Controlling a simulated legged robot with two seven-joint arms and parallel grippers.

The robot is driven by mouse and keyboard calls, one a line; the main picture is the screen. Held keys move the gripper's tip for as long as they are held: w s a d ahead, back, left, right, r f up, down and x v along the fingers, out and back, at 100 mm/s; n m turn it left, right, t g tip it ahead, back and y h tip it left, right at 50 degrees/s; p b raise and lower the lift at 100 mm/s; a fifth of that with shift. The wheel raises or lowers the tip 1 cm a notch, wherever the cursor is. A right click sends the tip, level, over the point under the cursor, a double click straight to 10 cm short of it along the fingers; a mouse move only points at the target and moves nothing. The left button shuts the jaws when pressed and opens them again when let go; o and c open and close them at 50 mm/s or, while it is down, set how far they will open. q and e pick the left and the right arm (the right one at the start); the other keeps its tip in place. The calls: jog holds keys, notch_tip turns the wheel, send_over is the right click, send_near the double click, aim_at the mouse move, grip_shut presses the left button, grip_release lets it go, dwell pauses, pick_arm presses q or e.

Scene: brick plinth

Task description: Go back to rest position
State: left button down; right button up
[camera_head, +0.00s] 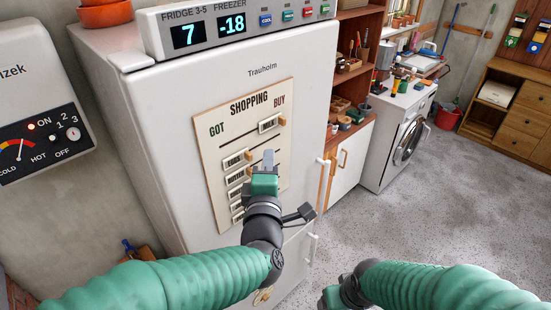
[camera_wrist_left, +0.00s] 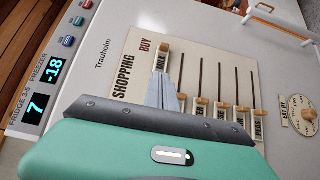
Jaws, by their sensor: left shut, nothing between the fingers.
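My left gripper (camera_head: 268,160) is in front of the shopping board (camera_head: 222,150) on the white fridge door (camera_head: 170,100). Its fingers are shut and empty; they also show in the left wrist view (camera_wrist_left: 167,92), overlapping the board near the MILK slider (camera_wrist_left: 161,60). I cannot tell whether they touch the board. The MILK slider sits toward the BUY side in the head view (camera_head: 271,123). The other sliders, such as the upper left one (camera_head: 236,160), sit toward the GOT side. Of my right gripper (camera_head: 330,298), only part of the body shows at the bottom edge; its fingers are hidden.
The fridge's white handle (camera_head: 324,185) stands out right of the board. A heater box (camera_head: 40,100) is on the left wall. A shelf unit and a washing machine (camera_head: 398,135) stand behind to the right. The grey floor (camera_head: 440,210) there is clear.

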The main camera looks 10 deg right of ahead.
pick_arm(q)
jog(key=s+a+f+m+g+y, duration=0.1)
jog(key=s+a+f+m+g, duration=0.25)
jog(key=a+f+m, duration=0.45)
jog(key=s+a+f+m+g, duration=0.25)
jog(key=a+f+g, duration=0.25)
jog(key=f, duration=0.6)
jog(key=s+a+f+m+g+y, duration=0.1)
jog(key=s+a+f+m+g, duration=0.1)
jog(key=s+a, duration=0.4)
jog(key=s+a+f+m+g+y, duration=0.1)
jog(key=s+a+f+m+g, duration=0.2)
jog(key=s+a+f, duration=0.3)
jog(key=s+f+g, duration=0.1)
jog(key=s, duration=0.2)
jog(key=shift+s+a+g, duration=0.15)
jog(key=shift+g, duration=0.2)
pick_arm(e)
jog(key=shift+w+f, duration=0.15)
pick_arm(q)
jog(key=shift+a+m, duration=0.1)
jog(key=shift+m, duration=0.15)
pick_arm(e)
jog(key=shift+a, duration=0.1)
pick_arm(q)
jog(key=shift+a+f, duration=0.1)
jog(key=shift+a, duration=0.2)
pick_arm(e)
jog(key=shift+a, duration=0.3)
